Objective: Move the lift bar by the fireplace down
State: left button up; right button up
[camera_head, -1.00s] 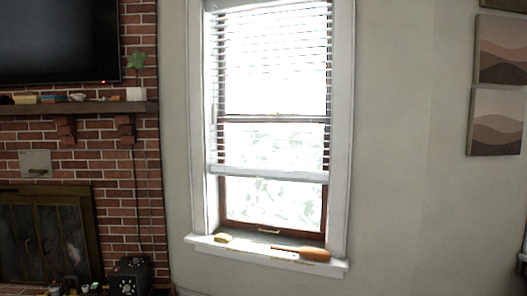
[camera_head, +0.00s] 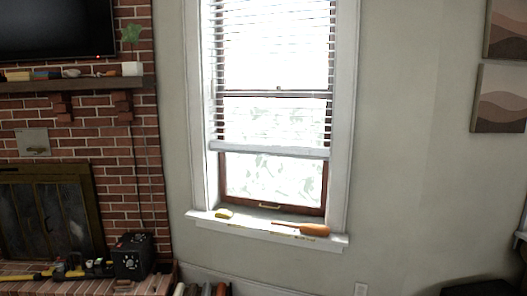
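The window blind (camera_head: 270,60) hangs in the window to the right of the fireplace (camera_head: 45,215). Its white bottom bar (camera_head: 270,149) runs level across the window, below the middle sash rail. Bare glass (camera_head: 265,178) shows between the bar and the sill. A small light-coloured handle (camera_head: 269,206) is on the lower part of the brown window frame. Neither of my grippers shows in this view.
The white sill (camera_head: 260,226) holds a yellow object (camera_head: 224,213) and a brown-handled object (camera_head: 313,229). A black box-like device (camera_head: 133,256) stands on the brick hearth (camera_head: 160,280). Several upright rolls or books (camera_head: 206,289) are below the window. Framed pictures (camera_head: 499,98) hang at right.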

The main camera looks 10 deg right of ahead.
aim_at(324, 159)
jog(key=i+j, duration=0.1)
jog(key=i, duration=1.2)
jog(key=i+j, duration=0.1)
jog(key=i, duration=1.2)
